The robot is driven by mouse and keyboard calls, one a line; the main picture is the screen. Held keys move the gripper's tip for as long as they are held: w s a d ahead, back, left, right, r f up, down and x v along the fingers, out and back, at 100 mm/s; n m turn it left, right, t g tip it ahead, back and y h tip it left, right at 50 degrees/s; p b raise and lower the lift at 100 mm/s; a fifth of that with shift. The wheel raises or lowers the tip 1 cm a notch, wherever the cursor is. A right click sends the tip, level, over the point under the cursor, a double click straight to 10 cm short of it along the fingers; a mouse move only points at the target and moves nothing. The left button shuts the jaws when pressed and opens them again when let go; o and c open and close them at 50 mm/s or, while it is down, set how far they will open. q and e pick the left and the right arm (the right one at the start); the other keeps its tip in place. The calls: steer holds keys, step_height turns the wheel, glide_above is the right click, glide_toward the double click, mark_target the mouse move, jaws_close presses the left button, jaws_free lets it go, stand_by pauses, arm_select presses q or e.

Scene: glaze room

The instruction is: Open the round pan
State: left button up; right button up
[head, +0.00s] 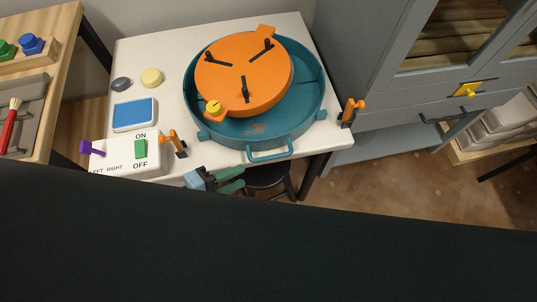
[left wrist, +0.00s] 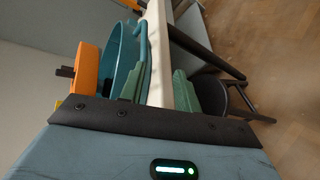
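The round pan (head: 308,117) is teal and sits on the white table, with a U-shaped handle (head: 269,156) on its front. The pan and its handle (left wrist: 143,42) also show in the left wrist view. An orange disc (head: 235,68) with black pieces and a yellow knob sits within the pan's rim. My left gripper (head: 240,178) is just in front of the table edge, below and left of the handle in the head view. Its green fingers stand apart with nothing between them, and I see no contact with the handle. My right gripper is in neither view.
A white switch box (head: 120,161) with a green switch and purple lever stands at the table's front left. Orange clamps (head: 174,143) (head: 349,112) flank the pan near the table edge. A dark stool (head: 268,178) is below; a grey cabinet (head: 385,60) stands right.

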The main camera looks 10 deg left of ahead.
mark_target(262, 160)
arm_select(q)
steer(key=shift+w+d+r+n+h+b, duration=0.45)
steer(key=shift+w+r+n+h, duration=0.25)
steer(key=shift+w+r+n, duration=0.25)
steer(key=shift+p+x, duration=0.55)
steer(key=shift+x, duration=3.3)
steer(key=shift+s, duration=0.1)
jaws_close()
